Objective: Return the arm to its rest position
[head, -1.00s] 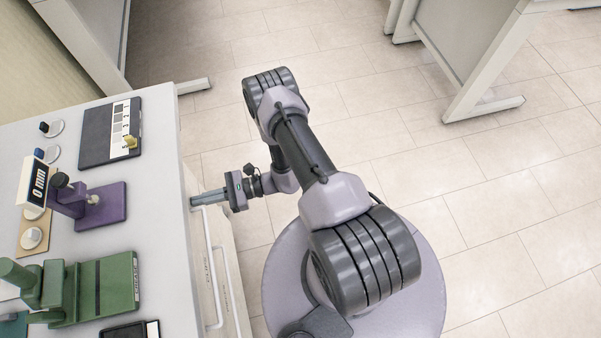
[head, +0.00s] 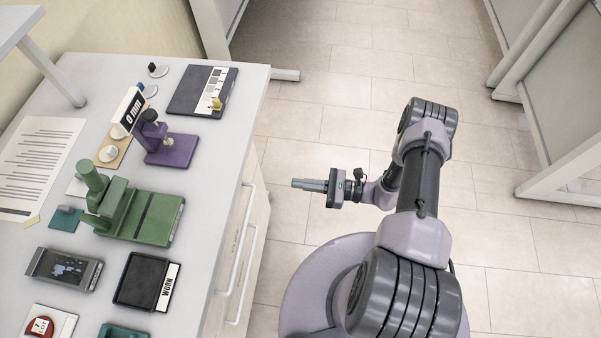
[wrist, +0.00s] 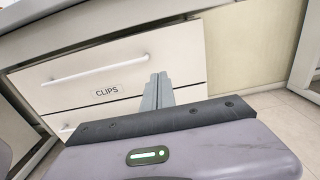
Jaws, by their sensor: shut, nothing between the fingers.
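My gripper (head: 308,185) is shut and empty at the end of my bent arm. In the head view it points left, over the floor, apart from the bench (head: 228,150). In the wrist view my gripper (wrist: 158,80) shows its two fingers pressed together, in front of a white drawer (wrist: 100,75) labelled CLIPS. The drawer fronts look closed.
On the bench are a purple gauge (head: 172,150) reading 0 mm, a green fixture (head: 140,215), a black tray (head: 140,280) marked WORN and a dark board (head: 195,90) with a scale. Tiled floor (head: 340,90) is clear behind my arm. Another bench frame (head: 560,150) stands at the right.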

